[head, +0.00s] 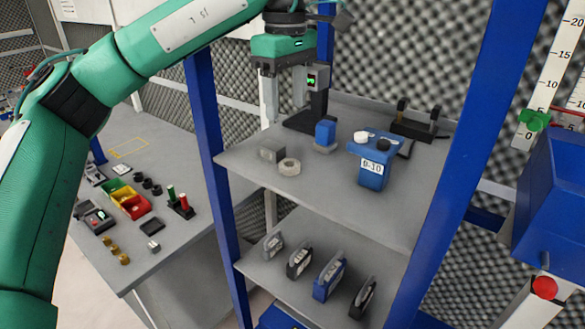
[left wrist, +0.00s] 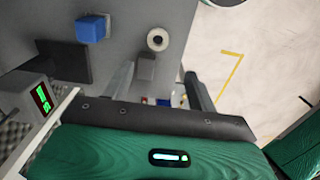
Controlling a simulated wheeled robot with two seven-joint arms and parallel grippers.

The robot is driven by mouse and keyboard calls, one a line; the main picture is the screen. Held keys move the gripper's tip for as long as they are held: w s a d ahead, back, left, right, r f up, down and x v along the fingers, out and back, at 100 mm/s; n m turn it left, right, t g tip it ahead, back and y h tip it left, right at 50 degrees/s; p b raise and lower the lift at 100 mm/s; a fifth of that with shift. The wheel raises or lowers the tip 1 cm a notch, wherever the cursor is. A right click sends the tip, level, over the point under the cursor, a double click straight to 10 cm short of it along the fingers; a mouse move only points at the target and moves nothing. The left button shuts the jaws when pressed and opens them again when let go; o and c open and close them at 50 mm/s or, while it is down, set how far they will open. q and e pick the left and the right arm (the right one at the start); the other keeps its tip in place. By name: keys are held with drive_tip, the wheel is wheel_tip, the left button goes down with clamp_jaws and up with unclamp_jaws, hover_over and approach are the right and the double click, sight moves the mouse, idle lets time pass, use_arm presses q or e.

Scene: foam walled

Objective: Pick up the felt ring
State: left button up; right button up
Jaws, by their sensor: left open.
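The felt ring (head: 289,167) is a small pale beige ring lying flat on the upper grey shelf, near its front left edge. It also shows in the left wrist view (left wrist: 158,40), near the shelf edge, as a light ring with a dark hole. My left gripper (head: 284,98) is open and empty, above the shelf and apart from the ring. In the left wrist view my two fingers (left wrist: 160,82) are spread, with the ring beyond their tips. My right gripper is not in view.
Beside the ring stand a grey block (head: 272,152) and a blue block (head: 325,134). A blue labelled box (head: 372,168) and a dark stand with a green display (head: 317,78) share the shelf. Blue posts (head: 207,110) flank it. A lower shelf (head: 310,265) holds several upright items.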

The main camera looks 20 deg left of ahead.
use_arm(q)
drive_tip(key=f, duration=0.6)
drive_tip(key=shift+w+d+f+p, duration=0.1)
drive_tip(key=shift+w+p, duration=0.15)
drive_tip(key=shift+p, duration=0.05)
drive_tip(key=shift+f, duration=0.25)
drive_tip(key=shift+s+f, duration=0.1)
drive_tip(key=shift+f, duration=0.1)
drive_tip(key=f, duration=0.1)
drive_tip(key=f+p, duration=0.1)
drive_tip(key=f, duration=0.1)
drive_tip(key=f+p, duration=0.1)
drive_tip(key=shift+d+f, duration=0.15)
drive_tip(key=shift+d, duration=0.15)
drive_tip(key=shift+f, duration=0.35)
drive_tip(key=c, duration=1.1)
drive_tip(key=shift+o, duration=0.2)
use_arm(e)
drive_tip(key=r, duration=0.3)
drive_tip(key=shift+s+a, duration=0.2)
use_arm(q)
drive_tip(key=shift+r, duration=0.1)
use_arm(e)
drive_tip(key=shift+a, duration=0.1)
